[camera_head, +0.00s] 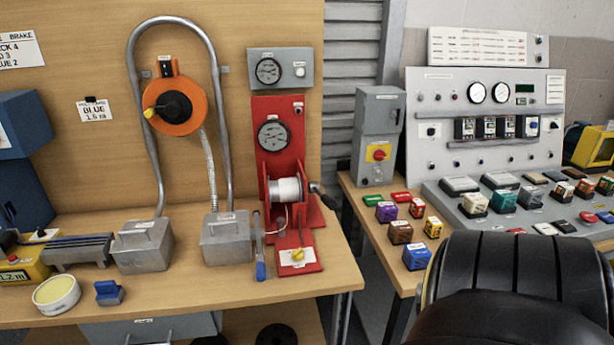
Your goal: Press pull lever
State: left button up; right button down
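A red winding stand (275,140) with a round gauge (273,135) and a white spool (286,190) stands at the right end of the wooden bench. A thin lever with a blue handle (260,270) is at the left side of its base, its handle pointing down toward the bench front. A yellow knob (297,254) sits on the stand's red and white front plate. No label reads as the pull lever, so I cannot tell for sure which part it is. A black crank handle (328,201) sticks out right of the spool. Neither gripper shows.
Two grey metal blocks (143,246) stand under a bent pipe (134,75) with an orange reel (180,106). A round yellow-topped tin (57,293) and a small blue block (109,293) lie front left. A second bench with a control panel (483,85) is at right, beyond a gap.

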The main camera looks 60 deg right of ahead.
aim_at(313, 187)
jog(key=u, duration=1.15)
jog(key=k, duration=1.4)
jog(key=z, duration=1.6)
jog(key=i, duration=1)
jog(key=z, duration=0.05)
